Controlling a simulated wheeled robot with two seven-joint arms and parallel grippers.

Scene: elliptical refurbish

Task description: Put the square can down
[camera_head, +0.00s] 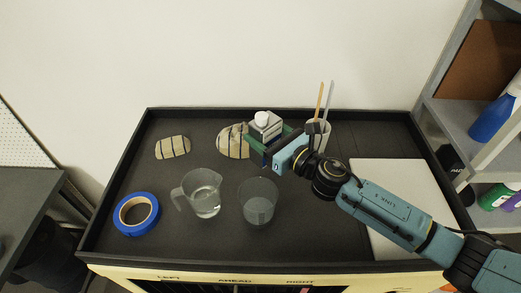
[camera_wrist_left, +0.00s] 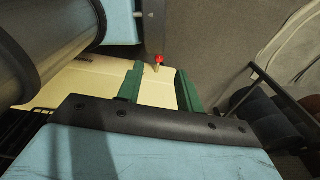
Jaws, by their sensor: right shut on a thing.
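The square can (camera_head: 265,123) is pale with a white round cap and a dark lower part. It is upright near the back middle of the black-rimmed table in the head view. My right gripper (camera_head: 268,144) is shut on it, reaching in from the right. The can's underside is hidden, so I cannot tell whether it touches the table. My left gripper (camera_wrist_left: 158,88) shows only in the left wrist view. Its green fingers are apart with nothing between them, over a cream surface with a small red knob (camera_wrist_left: 159,59) beyond the fingertips.
Near the can are a striped stone (camera_head: 232,140), a clear beaker (camera_head: 258,202) and a cup with sticks (camera_head: 318,130). Another striped stone (camera_head: 172,147), a glass jug (camera_head: 203,193) and blue tape (camera_head: 136,214) lie left. A white board (camera_head: 400,190) lies right. The table has a raised black rim (camera_head: 200,110).

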